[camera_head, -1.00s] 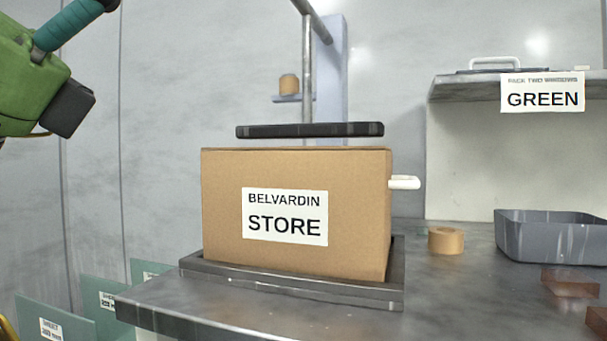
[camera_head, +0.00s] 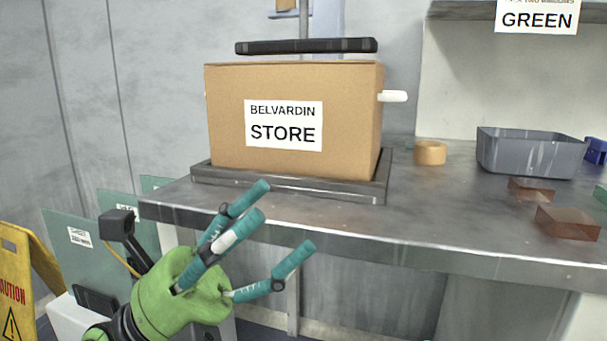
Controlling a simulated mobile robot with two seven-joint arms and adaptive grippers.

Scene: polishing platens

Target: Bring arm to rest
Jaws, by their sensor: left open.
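My left gripper (camera_head: 272,232) has a green body and teal fingers. It is at the lower left in the head view, in front of the bench's front edge. Its fingers are spread and nothing is between them. It is apart from the cardboard box (camera_head: 350,125), which is labelled BELVARDIN STORE. My right gripper does not show.
The box sits in a dark tray (camera_head: 375,190) on the grey bench (camera_head: 440,215). A tape roll (camera_head: 430,152), a grey bin (camera_head: 530,152) and reddish blocks (camera_head: 567,222) lie to the right. Glass panels (camera_head: 75,250) and a yellow caution sign (camera_head: 38,265) stand at left.

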